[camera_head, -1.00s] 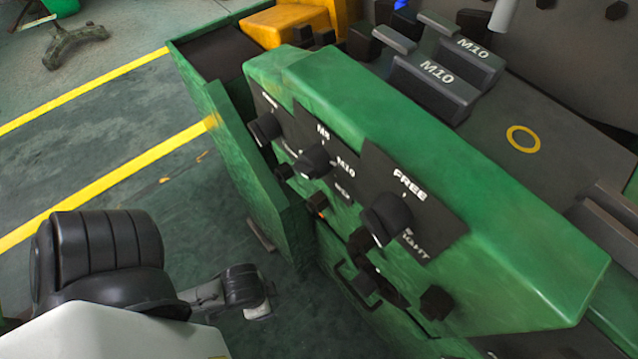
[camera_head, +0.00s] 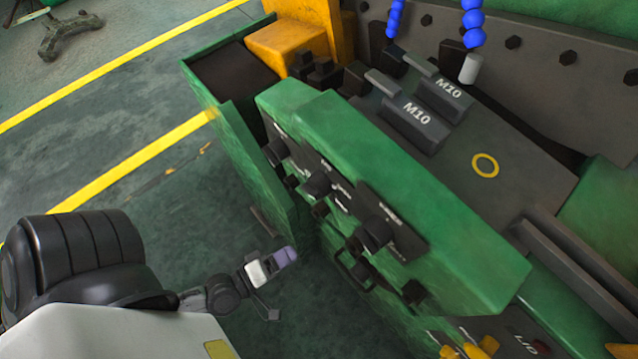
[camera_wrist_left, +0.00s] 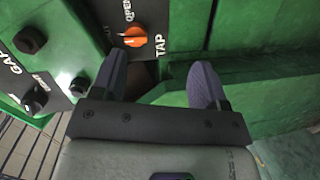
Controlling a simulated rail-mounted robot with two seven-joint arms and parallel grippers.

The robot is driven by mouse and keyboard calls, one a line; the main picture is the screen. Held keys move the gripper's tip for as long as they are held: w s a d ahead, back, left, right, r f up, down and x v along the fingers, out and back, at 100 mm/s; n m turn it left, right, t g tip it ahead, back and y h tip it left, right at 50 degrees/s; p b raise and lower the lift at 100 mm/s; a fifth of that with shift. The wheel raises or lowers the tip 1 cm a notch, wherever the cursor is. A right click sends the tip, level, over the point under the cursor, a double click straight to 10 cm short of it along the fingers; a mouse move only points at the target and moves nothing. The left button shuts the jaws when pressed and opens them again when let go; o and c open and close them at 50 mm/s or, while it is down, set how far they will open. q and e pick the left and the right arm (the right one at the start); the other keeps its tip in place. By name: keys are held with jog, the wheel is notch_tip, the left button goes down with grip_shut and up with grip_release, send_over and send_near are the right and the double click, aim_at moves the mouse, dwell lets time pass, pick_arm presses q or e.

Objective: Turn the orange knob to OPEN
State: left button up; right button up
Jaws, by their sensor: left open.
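The orange knob (camera_wrist_left: 133,37) shows at the top of the left wrist view, on a dark plate with white lettering OPEN above it and TAP to its right. I cannot tell exactly where it points. I do not make it out in the head view. My left gripper (camera_wrist_left: 160,80) is open, its two purple-grey fingers apart with nothing between them. The knob lies beyond the left finger's tip, apart from it. In the head view the left gripper (camera_head: 284,257) is low, in front of the green machine (camera_head: 395,205). My right gripper is not in view.
Black knobs (camera_head: 318,184) line the machine's sloping front in the head view. In the left wrist view, black knobs (camera_wrist_left: 31,40) stand left of the orange one, and green walls (camera_wrist_left: 255,90) flank the fingers. Open floor (camera_head: 130,165) lies left of the machine.

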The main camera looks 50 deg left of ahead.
pick_arm(q)
jog(key=shift+w+a+r+n+t+y, duration=0.35)
jog(key=shift+w+n, duration=0.3)
jog(key=shift+w, duration=1.7)
jog(key=shift+w+a+r+n+t+y, duration=0.25)
jog(key=shift+w+a+r+n+y, duration=0.3)
jog(key=shift+w, duration=1.8)
jog(key=shift+w+a+r+n+t+y, duration=0.35)
jog(key=shift+w+n, duration=0.35)
jog(key=shift+w, duration=1.65)
